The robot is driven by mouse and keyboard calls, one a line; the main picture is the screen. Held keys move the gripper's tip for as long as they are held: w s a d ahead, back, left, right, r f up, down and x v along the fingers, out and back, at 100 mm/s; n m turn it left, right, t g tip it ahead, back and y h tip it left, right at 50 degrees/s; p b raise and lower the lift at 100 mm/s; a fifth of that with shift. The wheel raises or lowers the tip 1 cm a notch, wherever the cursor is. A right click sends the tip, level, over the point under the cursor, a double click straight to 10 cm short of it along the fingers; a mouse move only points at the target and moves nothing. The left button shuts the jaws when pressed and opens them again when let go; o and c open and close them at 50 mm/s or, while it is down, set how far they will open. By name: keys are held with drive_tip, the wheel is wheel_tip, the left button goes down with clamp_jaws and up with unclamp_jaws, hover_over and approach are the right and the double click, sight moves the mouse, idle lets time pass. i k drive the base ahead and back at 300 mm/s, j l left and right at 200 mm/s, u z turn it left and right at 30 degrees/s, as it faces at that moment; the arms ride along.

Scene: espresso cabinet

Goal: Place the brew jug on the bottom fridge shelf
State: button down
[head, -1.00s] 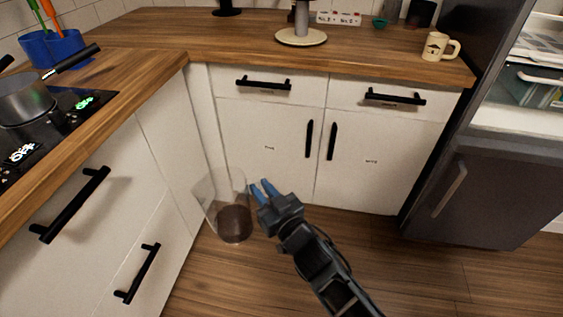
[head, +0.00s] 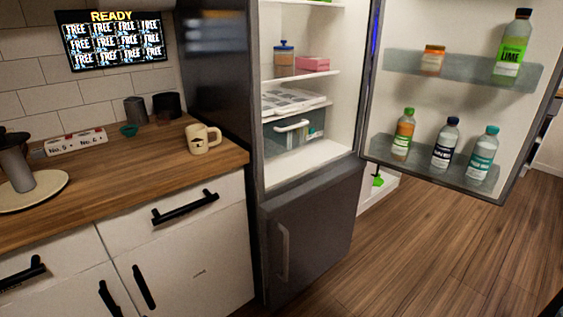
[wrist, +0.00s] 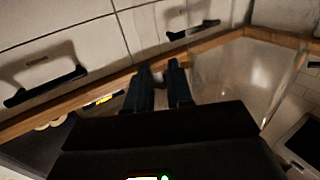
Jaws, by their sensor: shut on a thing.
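The brew jug (wrist: 240,80) is a clear glass vessel at the right of the wrist view. My gripper (wrist: 160,76) is shut on it at its side, and the exact contact is blurred. Neither my gripper nor the jug shows in the head view now. The fridge (head: 310,190) stands open at the middle of the head view. Its bottom shelf (head: 315,168) is a bare pale surface below a clear drawer. Above are a shelf with a white tray and a shelf with a blue-lidded jar and a pink box.
The open fridge door (head: 470,110), with several bottles in its racks, reaches out to the right. The wooden counter (head: 110,180) with a mug (head: 200,139) is left of the fridge. A closed dark lower door (head: 310,240) lies under the opening. Wooden floor is clear at the right.

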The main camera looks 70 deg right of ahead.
sight(283, 72)
drive_tip(key=i+j+z, duration=0.15)
drive_tip(key=z, duration=0.3)
drive_tip(key=j+z, duration=0.25)
drive_tip(key=z, duration=0.25)
drive_tip(key=i+j+z, duration=0.1)
drive_tip(key=j+z, duration=0.2)
drive_tip(key=z, duration=0.15)
drive_tip(key=i+j+z, duration=0.15)
drive_tip(key=j+z, duration=0.3)
drive_tip(key=i+j+z, duration=0.1)
drive_tip(key=j+z, duration=0.15)
drive_tip(key=z, duration=0.2)
drive_tip(key=j+z, duration=0.45)
drive_tip(key=l, duration=0.1)
